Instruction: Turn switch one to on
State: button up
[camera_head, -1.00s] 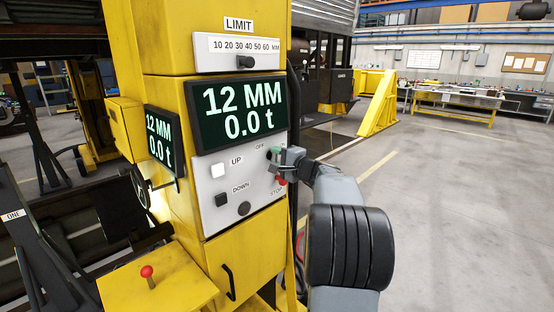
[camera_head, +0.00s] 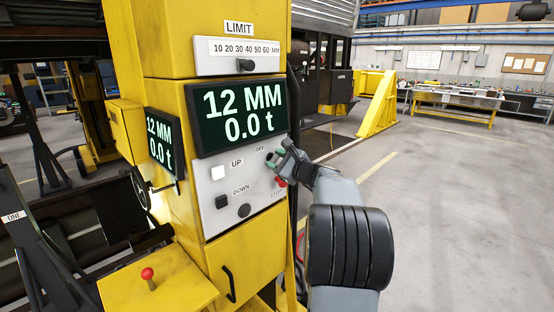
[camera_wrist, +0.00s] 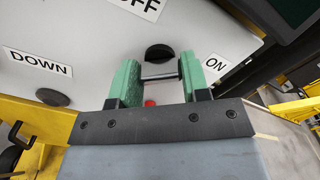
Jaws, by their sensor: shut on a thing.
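The switch (camera_head: 269,157) is a dark knob on the white panel of the yellow column, beside the OFF label. In the wrist view the black knob (camera_wrist: 159,53) sits at the tips of the green fingers, between the OFF label (camera_wrist: 140,6) and the ON label (camera_wrist: 216,63). My gripper (camera_head: 277,158) reaches the panel from the right, its fingers closed on the switch; it also shows in the wrist view (camera_wrist: 160,75). The fingers partly hide the switch in the head view, and its pointing direction is unclear.
A red stop button (camera_head: 281,182) is just below my gripper. The display (camera_head: 238,114) reads 12 MM and 0.0 t. The floor on the right is open.

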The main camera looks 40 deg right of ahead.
jog(key=shift+m, duration=0.7)
jog(key=shift+m+p, duration=0.3)
jog(key=o, duration=0.9)
jog(key=s, duration=0.4)
jog(key=s+d+b, duration=0.1)
jog(key=s, duration=0.4)
jog(key=s+d+b, duration=0.1)
jog(key=s, duration=0.3)
jog(key=shift+s+d, duration=0.25)
jog(key=shift+s, duration=0.05)
